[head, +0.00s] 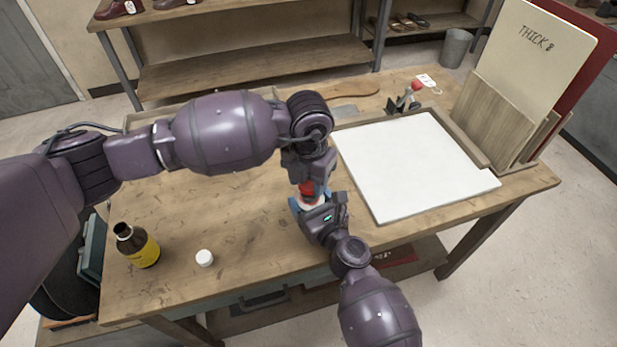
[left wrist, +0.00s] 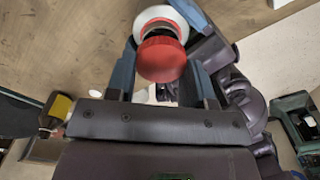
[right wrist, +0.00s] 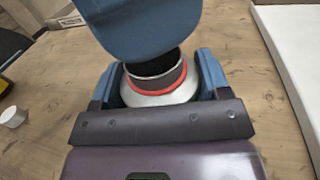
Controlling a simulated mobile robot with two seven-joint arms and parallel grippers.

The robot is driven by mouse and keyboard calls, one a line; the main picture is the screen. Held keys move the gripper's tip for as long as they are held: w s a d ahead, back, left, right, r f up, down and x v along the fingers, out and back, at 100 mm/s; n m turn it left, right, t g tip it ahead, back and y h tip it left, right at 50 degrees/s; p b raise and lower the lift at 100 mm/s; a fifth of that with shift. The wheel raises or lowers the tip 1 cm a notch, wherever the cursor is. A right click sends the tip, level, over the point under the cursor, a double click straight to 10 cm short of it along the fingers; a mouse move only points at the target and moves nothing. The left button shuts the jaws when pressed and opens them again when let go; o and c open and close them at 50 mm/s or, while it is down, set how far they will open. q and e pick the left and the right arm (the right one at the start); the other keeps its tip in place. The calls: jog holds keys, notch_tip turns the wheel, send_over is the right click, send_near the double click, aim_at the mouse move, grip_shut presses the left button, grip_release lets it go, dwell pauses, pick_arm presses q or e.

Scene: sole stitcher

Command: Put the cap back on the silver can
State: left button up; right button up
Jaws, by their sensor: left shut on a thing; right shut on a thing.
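The silver can (right wrist: 160,97) is upright between the blue fingers of my right gripper (right wrist: 158,85), which is shut on it. Its neck has a red ring and a dark opening in the right wrist view. The red cap (left wrist: 162,60) is between the fingers of my left gripper (left wrist: 165,62), shut on it. In the left wrist view the cap overlaps the can's pale top (left wrist: 158,14), slightly offset from it. In the head view the cap (head: 306,188) is directly above the can; I cannot tell if they touch. A left finger hides the cap in the right wrist view.
A dark bottle with a yellow label (head: 138,246) and a small white cap (head: 204,257) stand at the table's front left. A white board (head: 415,165) covers the right part of the table (head: 180,215). Upright panels (head: 500,115) stand at the far right.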

pick_arm(q)
jog(key=shift+f, duration=0.8)
jog(key=shift+f, duration=0.55)
